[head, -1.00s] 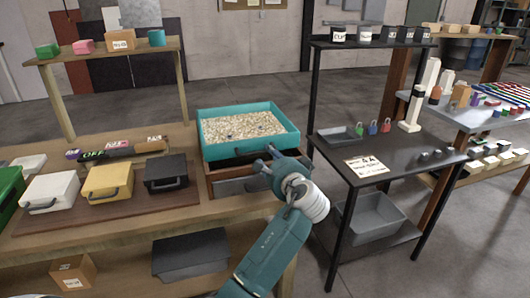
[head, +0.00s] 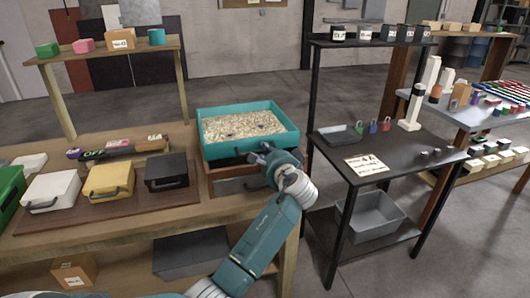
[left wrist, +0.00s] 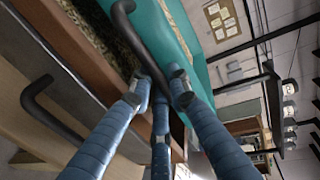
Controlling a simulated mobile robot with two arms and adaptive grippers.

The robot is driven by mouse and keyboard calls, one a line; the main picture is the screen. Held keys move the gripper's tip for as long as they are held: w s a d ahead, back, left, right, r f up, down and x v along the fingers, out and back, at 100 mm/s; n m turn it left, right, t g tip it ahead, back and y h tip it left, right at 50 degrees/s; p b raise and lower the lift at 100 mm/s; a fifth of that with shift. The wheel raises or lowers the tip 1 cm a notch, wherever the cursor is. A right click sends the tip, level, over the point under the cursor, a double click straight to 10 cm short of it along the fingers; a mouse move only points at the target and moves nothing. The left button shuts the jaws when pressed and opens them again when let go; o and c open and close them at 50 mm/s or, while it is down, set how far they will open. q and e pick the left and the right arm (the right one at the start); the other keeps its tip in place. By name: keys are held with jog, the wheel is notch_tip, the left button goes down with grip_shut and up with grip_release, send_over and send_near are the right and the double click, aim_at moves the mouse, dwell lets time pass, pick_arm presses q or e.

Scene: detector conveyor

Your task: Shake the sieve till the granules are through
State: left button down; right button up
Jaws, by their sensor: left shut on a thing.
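The sieve is a teal tray (head: 292,143) full of pale granules (head: 242,124) with a few dark specks. It sits on a wooden-framed box (head: 206,178) at the right end of the wooden bench. My left gripper (head: 262,152) is at the sieve's front side. In the left wrist view its fingers (left wrist: 160,86) are closed around the black bar handle (left wrist: 146,45) on the sieve's teal wall (left wrist: 165,22). Granules under the sieve cannot be made out. My right gripper is out of view.
A second black handle (left wrist: 36,100) is on the box front. White, yellow and black cases (head: 166,171) stand left of the sieve on a brown board. A dark shelf unit (head: 395,150) with small padlocks and a card stands close on the right.

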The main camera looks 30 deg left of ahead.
pick_arm(q)
jog(key=p+v, duration=0.1)
jog(key=v, duration=0.1)
jog(key=f+v, duration=0.1)
jog(key=v, duration=0.1)
jog(key=shift+s+d+r+p, duration=0.15)
jog(key=shift+s+d+p, duration=0.1)
jog(key=shift+p, duration=0.15)
jog(key=shift+w, duration=0.1)
jog(key=c, duration=1.7)
grip_release()
jog(key=v, duration=1.2)
jog(key=shift+c, duration=0.2)
